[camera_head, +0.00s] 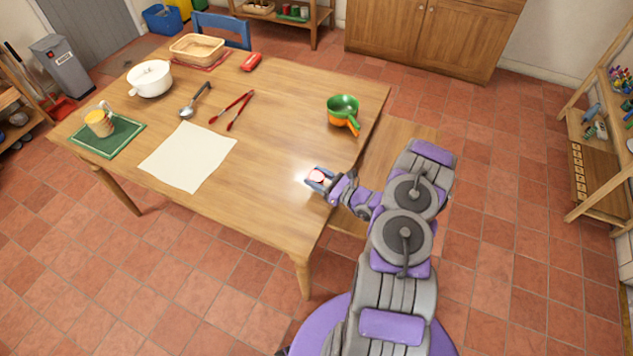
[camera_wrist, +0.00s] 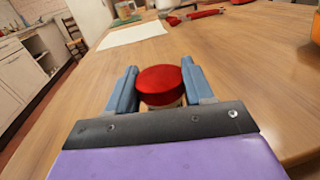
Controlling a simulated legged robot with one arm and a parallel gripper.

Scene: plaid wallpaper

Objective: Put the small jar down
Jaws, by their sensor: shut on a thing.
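The small jar (camera_wrist: 161,84) has a round red lid and sits between the two blue-grey fingers of my gripper (camera_wrist: 159,78) in the wrist view. Its body below the lid is mostly hidden, with a pale bit showing. In the head view my gripper (camera_head: 319,179) is shut on the jar over the wooden table (camera_head: 270,160), near its right edge. I cannot tell whether the jar's base touches the tabletop.
Green and orange pans (camera_head: 343,110) stand beyond my gripper, near the right edge. A cream sheet (camera_head: 187,156), red tongs (camera_head: 232,109), a ladle (camera_head: 194,101), a white pot (camera_head: 150,79) and a basket (camera_head: 197,48) lie further left. The tabletop around my gripper is clear.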

